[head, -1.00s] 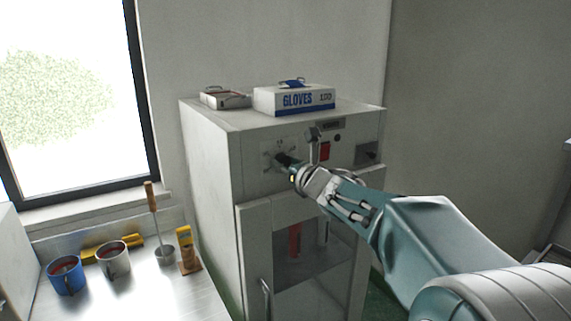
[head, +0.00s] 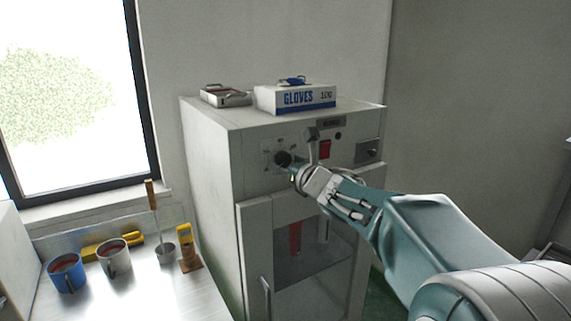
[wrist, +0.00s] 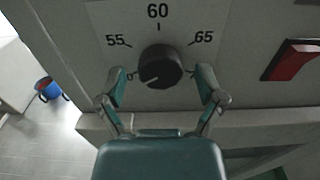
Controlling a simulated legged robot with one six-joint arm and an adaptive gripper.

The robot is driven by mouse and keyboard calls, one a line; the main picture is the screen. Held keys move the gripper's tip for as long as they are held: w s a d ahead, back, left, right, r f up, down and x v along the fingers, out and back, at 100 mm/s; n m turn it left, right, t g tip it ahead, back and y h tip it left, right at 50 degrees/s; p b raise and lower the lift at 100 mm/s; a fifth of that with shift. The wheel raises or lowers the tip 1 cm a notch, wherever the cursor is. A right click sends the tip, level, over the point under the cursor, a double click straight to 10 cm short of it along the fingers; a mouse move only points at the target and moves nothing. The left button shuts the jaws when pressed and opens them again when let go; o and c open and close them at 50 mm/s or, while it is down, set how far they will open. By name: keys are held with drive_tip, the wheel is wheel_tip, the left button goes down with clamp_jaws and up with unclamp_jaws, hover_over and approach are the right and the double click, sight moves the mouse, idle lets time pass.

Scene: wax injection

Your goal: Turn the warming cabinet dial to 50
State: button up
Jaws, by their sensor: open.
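The warming cabinet (head: 215,160) is a grey-white box with a glazed door. Its dial (head: 283,158) is a round black knob on the upper front panel. In the wrist view the dial (wrist: 160,66) sits under the printed numbers 55, 60 and 65. A pale mark on the knob is at its lower left; no number is readable there. My gripper (wrist: 162,88) is open, with one finger on each side of the dial's lower part. I cannot tell whether either finger touches it. In the head view my gripper (head: 296,172) is just right of and below the dial.
A red switch (head: 324,149) is right of the dial. A glove box (head: 290,101) and a small metal tray (head: 226,98) are on top of the cabinet. Blue (head: 67,275) and grey (head: 115,262) mugs stand on the left counter.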

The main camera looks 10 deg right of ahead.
drive_tip(key=v, duration=1.2)
drive_tip(key=s+d+f+m+g+h, duration=0.2)
drive_tip(key=s+f+m+h, duration=0.15)
drive_tip(key=m, duration=0.85)
drive_tip(key=s+d+f+m+g+h, duration=0.15)
drive_tip(key=s+m+h, duration=0.35)
drive_tip(key=m, duration=0.7)
drive_tip(key=s+a+f+m+g+y, duration=0.1)
drive_tip(key=s+a+f+m+g, duration=0.2)
drive_tip(key=s+m, duration=0.5)
drive_tip(key=s+a+f+m+g+y, duration=0.2)
drive_tip(key=s+a+f+m+g, duration=0.2)
drive_tip(key=s+f+m, duration=0.3)
drive_tip(key=shift+s+a+f+m+g, duration=0.2)
drive_tip(key=shift+s+f+m+g, duration=0.2)
drive_tip(key=shift+s+f+g, duration=0.3)
